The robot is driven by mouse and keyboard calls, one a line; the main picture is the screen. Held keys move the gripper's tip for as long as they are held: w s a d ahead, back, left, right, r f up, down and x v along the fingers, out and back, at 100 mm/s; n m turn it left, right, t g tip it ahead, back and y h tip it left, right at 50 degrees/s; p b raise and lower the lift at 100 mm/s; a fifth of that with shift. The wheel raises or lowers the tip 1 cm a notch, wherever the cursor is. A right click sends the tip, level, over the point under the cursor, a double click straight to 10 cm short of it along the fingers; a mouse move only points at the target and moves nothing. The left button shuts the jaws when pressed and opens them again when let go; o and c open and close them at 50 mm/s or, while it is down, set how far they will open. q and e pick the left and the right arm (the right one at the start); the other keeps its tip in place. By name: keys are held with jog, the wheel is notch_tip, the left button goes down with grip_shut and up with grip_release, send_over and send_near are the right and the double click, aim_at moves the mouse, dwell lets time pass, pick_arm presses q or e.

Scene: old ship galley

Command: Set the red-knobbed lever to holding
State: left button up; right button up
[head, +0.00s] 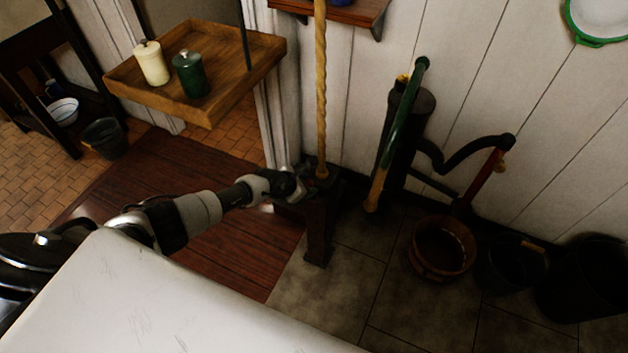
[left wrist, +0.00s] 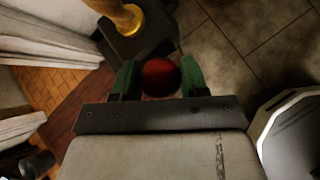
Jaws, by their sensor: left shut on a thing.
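The lever's round red knob (left wrist: 160,77) sits between the two green fingers of my left gripper (left wrist: 160,80) in the left wrist view. The gripper is shut on it. In the head view my left gripper (head: 300,186) is beside a dark stand (head: 318,235) with a twisted tan pole (head: 321,90) rising from it. The knob is hidden or too small to make out there. The lever's shaft and any marking of its positions cannot be made out. My right gripper is in neither view.
A wooden tray (head: 205,112) with a cream canister (head: 151,63) and a green canister (head: 189,74) hangs at the upper left. A green-handled pump (head: 405,125) stands right of the pole. A wooden bucket (head: 442,262) and dark buckets stand on the tiles at the right.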

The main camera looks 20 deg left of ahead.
pick_arm(q)
jog(key=shift+d+y+p, duration=0.3)
jog(key=shift+d+p, duration=0.1)
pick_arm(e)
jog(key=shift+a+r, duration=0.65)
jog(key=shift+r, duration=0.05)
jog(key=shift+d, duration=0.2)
pick_arm(q)
jog(key=o, duration=1.3)
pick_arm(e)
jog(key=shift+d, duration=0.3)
